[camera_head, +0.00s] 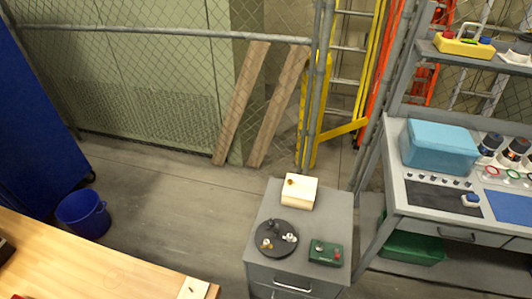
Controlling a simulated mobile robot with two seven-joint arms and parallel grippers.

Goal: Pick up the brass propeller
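I cannot clearly make out the brass propeller at this size. A small brass-coloured piece (291,183) sits on top of a pale wooden block (300,196) at the back of the grey drawer cabinet (332,210). Another small brass-coloured piece (266,243) sits on a round black disc (275,251) at the cabinet's front left, beside a dark piece and a silvery white piece (290,237). I cannot tell which one is the propeller. Neither of my grippers is in view.
A green box (326,253) with small knobs stands right of the disc. A grey workbench (425,215) with a blue case (440,148) is at right. A wooden table (90,270) is at lower left, with a blue bucket (83,214) behind. The floor between is clear.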

